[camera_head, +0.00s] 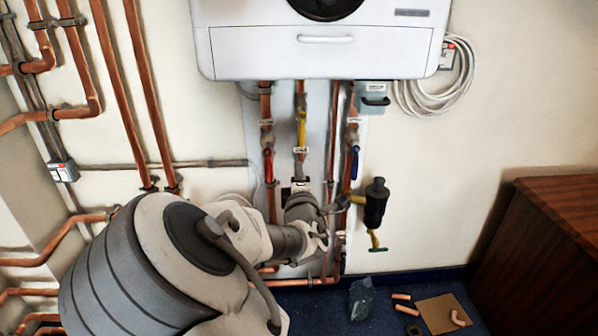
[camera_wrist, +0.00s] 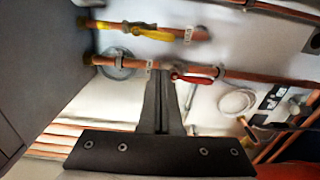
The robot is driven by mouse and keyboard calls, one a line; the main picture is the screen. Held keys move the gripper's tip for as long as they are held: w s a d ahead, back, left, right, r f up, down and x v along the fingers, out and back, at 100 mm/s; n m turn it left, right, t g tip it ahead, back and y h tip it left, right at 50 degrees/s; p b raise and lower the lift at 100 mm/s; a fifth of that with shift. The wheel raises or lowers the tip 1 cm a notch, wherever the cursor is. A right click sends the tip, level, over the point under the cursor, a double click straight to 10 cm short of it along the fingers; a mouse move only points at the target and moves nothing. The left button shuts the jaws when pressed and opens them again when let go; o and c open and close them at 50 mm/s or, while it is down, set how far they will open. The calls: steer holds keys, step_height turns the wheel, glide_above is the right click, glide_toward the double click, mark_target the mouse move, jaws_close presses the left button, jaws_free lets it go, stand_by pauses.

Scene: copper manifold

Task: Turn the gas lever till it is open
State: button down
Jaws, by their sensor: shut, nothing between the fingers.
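The gas lever, taken to be the yellow lever (camera_head: 301,131), is on the middle copper pipe below the white boiler. It looks roughly in line with its pipe. In the wrist view the yellow lever (camera_wrist: 152,33) is near the top, on the upper pipe, beyond the fingertips. My gripper (camera_wrist: 163,76) is shut and empty, its tips near the lower pipe, left of the red lever (camera_wrist: 192,78). I cannot tell whether the tips touch that pipe. In the head view my arm hides most of the gripper, below the yellow lever.
The red lever (camera_head: 268,166) is left of the yellow one and the blue lever (camera_head: 354,162) is right. The boiler (camera_head: 320,50) hangs above. A dark regulator (camera_head: 375,203) is right of my arm. A wooden cabinet (camera_head: 545,240) stands at the right.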

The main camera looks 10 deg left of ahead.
steer(key=s+d+f+m+g+h, duration=0.2)
steer(key=s+d+m+g, duration=0.1)
steer(key=d+m, duration=0.4)
steer(key=s+d+f+m+g+h, duration=0.1)
steer(key=s+d+f+m+g, duration=0.25)
steer(key=d, duration=0.55)
steer(key=s+d+r+m+g+h, duration=0.1)
steer(key=s+d+r+m+g, duration=0.3)
steer(key=s, duration=0.9)
steer(key=s+d+r+m+g, duration=0.1)
steer(key=s+d+r+m, duration=0.55)
steer(key=s, duration=0.65)
step_height(320, 180, up, 20)
steer(key=p, duration=1.9)
steer(key=shift+s+d+f, duration=0.15)
steer(key=shift+s+f, duration=0.05)
steer(key=shift+s, duration=0.2)
